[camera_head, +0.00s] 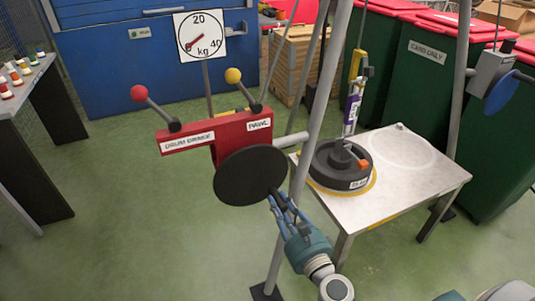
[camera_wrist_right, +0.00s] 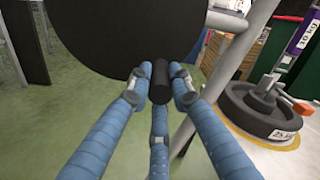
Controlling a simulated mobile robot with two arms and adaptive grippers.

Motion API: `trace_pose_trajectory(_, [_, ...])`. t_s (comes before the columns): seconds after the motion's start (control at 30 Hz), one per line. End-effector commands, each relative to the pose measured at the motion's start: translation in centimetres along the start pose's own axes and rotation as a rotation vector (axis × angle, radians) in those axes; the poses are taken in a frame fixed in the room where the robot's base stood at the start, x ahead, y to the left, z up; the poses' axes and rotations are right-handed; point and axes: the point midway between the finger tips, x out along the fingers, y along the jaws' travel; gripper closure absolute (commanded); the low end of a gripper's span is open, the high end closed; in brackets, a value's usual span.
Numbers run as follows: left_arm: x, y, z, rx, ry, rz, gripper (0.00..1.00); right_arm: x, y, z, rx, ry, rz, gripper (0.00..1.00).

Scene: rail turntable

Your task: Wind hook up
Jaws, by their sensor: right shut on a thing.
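A black crank disc (camera_head: 250,175) sits on the front of a red winch housing (camera_head: 225,140). My right gripper (camera_head: 282,203) is shut on the disc's short black handle, which stands between the fingers in the right wrist view (camera_wrist_right: 160,78). A yellow hook block (camera_head: 357,64) hangs above the steel table. A purple and white piece (camera_head: 352,108) marked 10 kg runs from it down to a black weight (camera_head: 340,170); whether they are joined is unclear. The red-knobbed drum brake lever (camera_head: 140,94) leans left. The yellow-knobbed pawl lever (camera_head: 233,76) leans up left. My left gripper is not in view.
A dial (camera_head: 201,36) has its red needle near the lower left. A grey leg (camera_head: 300,170) stands close beside my right gripper. The steel table (camera_head: 425,182) has bare room right of the weight. Green bins (camera_head: 430,80) stand behind.

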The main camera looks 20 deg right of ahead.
Motion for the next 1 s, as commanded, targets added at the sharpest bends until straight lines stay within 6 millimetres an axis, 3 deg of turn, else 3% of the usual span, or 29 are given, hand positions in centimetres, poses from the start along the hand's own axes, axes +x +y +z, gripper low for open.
trace_pose_trajectory(0.03, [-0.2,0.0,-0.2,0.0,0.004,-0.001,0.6,-0.2,1.0,-0.2,0.022,0.001,0.016,1.0])
trace_pose_trajectory(0.53, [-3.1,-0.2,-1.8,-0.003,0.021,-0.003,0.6,-0.1,2.4,0.0,0.182,0.0,0.015,1.0])
trace_pose_trajectory(0.9, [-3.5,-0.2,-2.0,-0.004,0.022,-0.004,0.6,-0.1,2.5,0.1,0.202,0.0,0.016,1.0])
trace_pose_trajectory(0.93, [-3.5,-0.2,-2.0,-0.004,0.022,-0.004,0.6,-0.1,2.5,0.1,0.202,0.0,0.016,0.74])
trace_pose_trajectory(1.0, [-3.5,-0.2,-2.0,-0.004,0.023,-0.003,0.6,-0.1,2.4,0.1,0.202,0.0,0.014,0.6])
